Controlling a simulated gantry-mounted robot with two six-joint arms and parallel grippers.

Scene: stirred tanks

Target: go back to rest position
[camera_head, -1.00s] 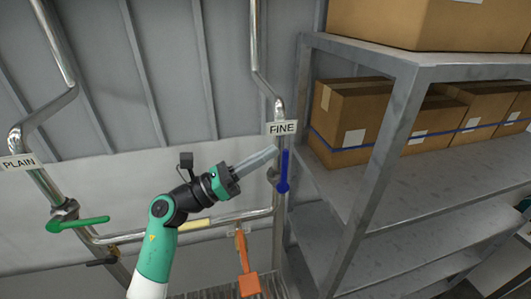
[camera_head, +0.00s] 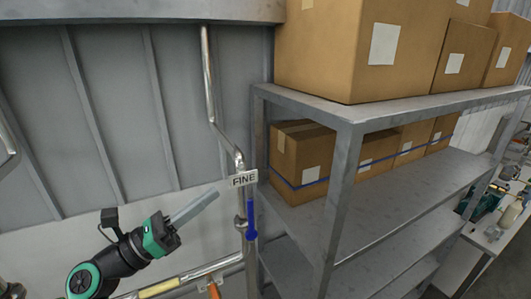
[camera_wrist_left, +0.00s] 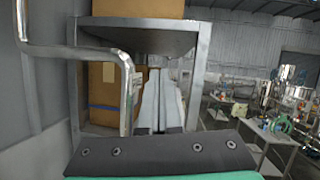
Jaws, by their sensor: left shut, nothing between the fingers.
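My left gripper (camera_head: 194,206) is in the lower left of the head view, with its arm coming in from the lower left. Its two long grey fingers are together and empty, pointing up and to the right. The fingers also show in the left wrist view (camera_wrist_left: 160,100), pointing ahead toward the shelf. The fingertips are left of the pipe with the FINE label (camera_head: 243,179) and the blue valve handle (camera_head: 251,219), with no grip on either. My right gripper is not in view.
A grey metal shelf (camera_head: 345,115) with cardboard boxes (camera_head: 360,50) stands to the right of the pipe. A lower pipe (camera_head: 190,276) runs near the arm. An orange handle (camera_head: 214,291) shows at the bottom edge. A workbench (camera_head: 488,238) is at far right.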

